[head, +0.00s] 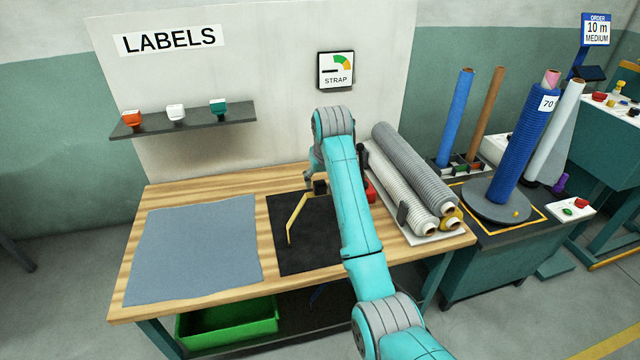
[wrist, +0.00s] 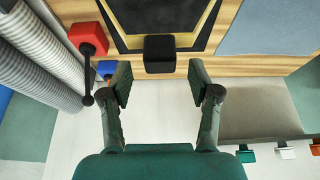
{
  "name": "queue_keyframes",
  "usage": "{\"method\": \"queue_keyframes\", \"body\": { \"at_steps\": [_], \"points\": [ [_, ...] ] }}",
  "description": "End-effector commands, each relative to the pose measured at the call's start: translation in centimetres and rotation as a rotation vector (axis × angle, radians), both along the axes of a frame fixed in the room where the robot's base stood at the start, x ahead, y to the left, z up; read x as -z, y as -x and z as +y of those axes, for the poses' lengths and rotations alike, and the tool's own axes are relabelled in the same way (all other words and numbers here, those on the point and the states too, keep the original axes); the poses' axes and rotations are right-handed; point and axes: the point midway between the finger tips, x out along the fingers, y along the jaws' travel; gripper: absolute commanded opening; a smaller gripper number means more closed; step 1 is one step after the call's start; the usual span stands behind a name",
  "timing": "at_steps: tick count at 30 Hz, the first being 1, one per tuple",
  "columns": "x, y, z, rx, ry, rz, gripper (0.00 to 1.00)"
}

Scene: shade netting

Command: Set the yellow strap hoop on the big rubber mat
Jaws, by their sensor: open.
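The yellow strap hoop (head: 293,219) shows over a black mat (head: 288,262) on the wooden table; my arm hides part of it. In the wrist view the hoop (wrist: 213,27) is a yellow angled outline with a black block (wrist: 159,54) at its near side. My gripper (head: 311,182) is by the block in the head view. In the wrist view my gripper (wrist: 159,86) is open, its fingers apart on either side of the block's line, with the block just beyond the tips. A larger grey-blue sheet (head: 195,245) lies left of the black mat.
Rolls of netting (head: 405,180) lie on the table's right side. A red block with a black lever (wrist: 88,38) stands near the gripper. A shelf with three small coloured holders (head: 185,122) is on the back panel. A green bin (head: 228,325) is below the table.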

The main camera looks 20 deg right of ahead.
Motion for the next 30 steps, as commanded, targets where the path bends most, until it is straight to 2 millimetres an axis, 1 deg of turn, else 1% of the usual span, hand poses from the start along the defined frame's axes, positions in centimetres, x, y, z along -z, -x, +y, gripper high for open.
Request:
{"method": "queue_keyframes", "body": {
  "at_steps": [1, 3, 9, 15, 19, 26, 29, 30],
  "points": [
    [-1.1, 0.4, 0.0, 0.0, 0.0, -0.004, 0.62],
    [-2.5, 0.9, 0.0, 0.0, 0.0, -0.004, 0.62],
    [-5.9, 2.3, 0.0, 0.0, 0.0, -0.003, 0.62],
    [-7.8, 3.2, 0.0, 0.0, 0.0, -0.004, 0.62],
    [-8.2, 3.3, 0.0, 0.0, 0.0, -0.003, 0.62],
    [-8.1, 3.4, 0.0, 0.0, 0.0, -0.003, 0.62],
    [-6.8, 3.5, 0.0, 0.0, 0.0, -0.01, 0.62],
    [-5.7, 3.7, 0.0, 0.0, 0.0, -0.015, 0.62]
  ]
}}
